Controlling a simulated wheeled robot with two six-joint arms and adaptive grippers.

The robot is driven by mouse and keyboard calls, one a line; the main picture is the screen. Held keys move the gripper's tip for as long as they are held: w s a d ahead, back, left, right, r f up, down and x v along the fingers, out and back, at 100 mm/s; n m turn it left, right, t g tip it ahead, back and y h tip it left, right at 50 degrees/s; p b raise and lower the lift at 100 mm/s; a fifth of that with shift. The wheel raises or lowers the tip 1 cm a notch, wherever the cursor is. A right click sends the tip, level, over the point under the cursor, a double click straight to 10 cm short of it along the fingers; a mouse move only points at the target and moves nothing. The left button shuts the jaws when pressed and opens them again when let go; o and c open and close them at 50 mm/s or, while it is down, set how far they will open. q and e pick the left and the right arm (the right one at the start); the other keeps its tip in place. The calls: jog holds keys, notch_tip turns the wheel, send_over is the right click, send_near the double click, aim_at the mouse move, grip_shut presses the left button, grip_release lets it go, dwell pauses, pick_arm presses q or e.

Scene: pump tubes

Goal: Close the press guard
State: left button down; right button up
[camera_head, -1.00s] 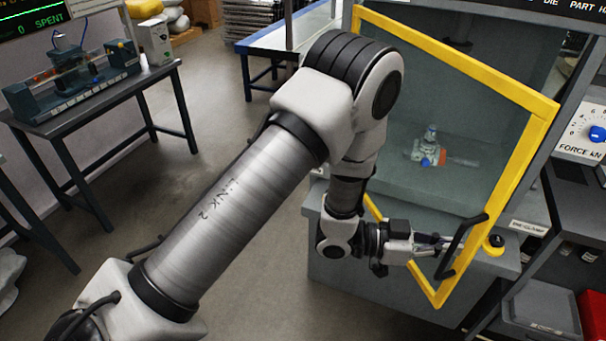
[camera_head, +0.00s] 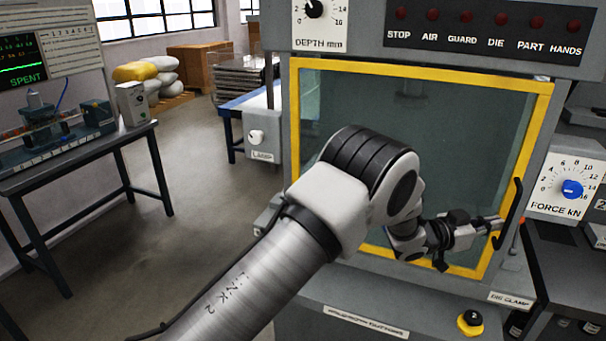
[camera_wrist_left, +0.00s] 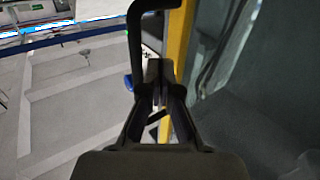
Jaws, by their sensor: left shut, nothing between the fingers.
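The press guard (camera_head: 420,75) is a clear pane in a yellow frame on the front of the grey press. It lies close across the press opening; I cannot tell whether its right edge is fully flush. Its black bar handle (camera_head: 509,214) is on the right side of the frame, and also shows at the top of the left wrist view (camera_wrist_left: 136,30). My left gripper (camera_head: 498,222) is shut and empty, with its fingertips at the handle; contact is unclear. In the left wrist view, the yellow frame (camera_wrist_left: 178,45) runs beside the fingers. My arm hides the guard's lower left.
A panel of dull red lamps (camera_head: 462,16) is above the guard.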

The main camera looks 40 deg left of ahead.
aim_at(498, 211)
pick_arm(q)
jog(key=shift+w+a+r+n+t+y, duration=0.15)
jog(key=shift+w+a+n+t+y, duration=0.1)
jog(key=shift+w, duration=0.4)
jog(key=shift+w+a+r+n+t+y, duration=0.15)
jog(key=shift+w+y, duration=0.1)
jog(key=shift+w, duration=0.35)
jog(key=shift+w+r, duration=0.1)
jog(key=shift+r, duration=0.1)
jog(key=shift+a, duration=0.1)
jog(key=v, duration=1.2)
jog(key=s+a+f+n+g+y, duration=0.2)
jog(key=s+f, duration=0.3)
jog(key=f, duration=0.6)
jog(key=s+a+f+n+g+y, duration=0.15)
jog(key=s+f, duration=0.35)
jog(key=f, duration=0.7)
jog(key=s+a+f+n+g+y, duration=0.3)
jog(key=s+f+g, duration=0.1)
jog(key=s+f, duration=0.65)
jog(key=s+a+f+g+y, duration=0.1)
jog(key=s+a+g+y, duration=0.1)
jog(key=s, duration=0.9)
jog(key=s+a+f+n+g+y, duration=0.1)
jog(key=s+a+g, duration=0.3)
jog(key=s, duration=0.8)
jog(key=shift+a+f+g+y, duration=0.15)
jog(key=shift+f+g+y, duration=0.4)
jog(key=shift+f, duration=0.05)
